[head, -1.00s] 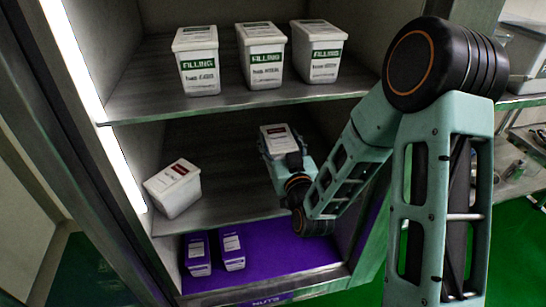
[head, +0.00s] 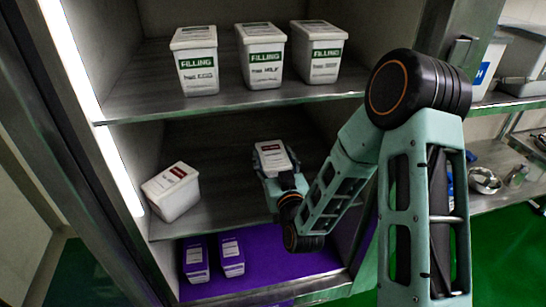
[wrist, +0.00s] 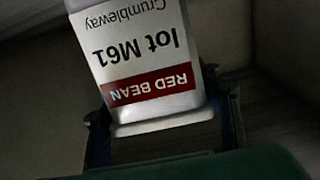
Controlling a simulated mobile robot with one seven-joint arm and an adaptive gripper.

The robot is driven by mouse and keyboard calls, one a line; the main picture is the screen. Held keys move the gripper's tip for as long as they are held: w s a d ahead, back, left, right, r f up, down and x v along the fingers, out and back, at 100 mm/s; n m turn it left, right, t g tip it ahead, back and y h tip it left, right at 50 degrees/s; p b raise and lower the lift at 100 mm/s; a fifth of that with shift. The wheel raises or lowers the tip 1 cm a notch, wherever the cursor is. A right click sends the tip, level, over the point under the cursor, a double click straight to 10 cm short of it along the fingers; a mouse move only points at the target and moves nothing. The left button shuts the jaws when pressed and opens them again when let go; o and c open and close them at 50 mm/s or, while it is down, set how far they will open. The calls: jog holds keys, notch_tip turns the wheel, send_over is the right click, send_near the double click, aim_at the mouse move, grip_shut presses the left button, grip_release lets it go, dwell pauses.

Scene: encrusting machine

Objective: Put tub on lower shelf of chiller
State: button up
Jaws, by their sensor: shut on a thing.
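My gripper (head: 272,158) reaches into the middle compartment of the chiller and is shut on a white tub with a red label (head: 274,157). In the wrist view this tub (wrist: 142,55) shows the words RED BEAN and lot M61, upside down, between the two fingers. Another white tub with a red label (head: 172,191) sits at the left of the same shelf (head: 222,217), close to the side wall. Whether the held tub touches the shelf cannot be told, as my gripper and arm hide its underside.
Three white FILLING tubs with green labels (head: 262,55) stand on the shelf above (head: 140,103). Two purple-and-white cartons (head: 231,256) stand on the purple bottom (head: 275,270). The middle shelf has free room between its tubs. A metal side post (head: 465,40) is close to my arm.

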aim_at(279, 169)
jog(key=o, duration=2.1)
jog(key=shift+c, duration=0.2)
jog(key=shift+r+p, duration=0.25)
jog(key=shift+p, duration=0.15)
jog(key=p+v, duration=0.2)
jog(key=v, duration=0.4)
jog(key=shift+s+r, duration=0.2)
jog(key=shift+s, duration=0.1)
jog(key=shift+f+p+v, duration=0.1)
jog(key=shift+p+v, duration=1.25)
jog(key=shift+p, duration=0.4)
jog(key=shift+f+p+v, duration=0.15)
jog(key=shift+p+v, duration=1.25)
jog(key=shift+p, duration=0.35)
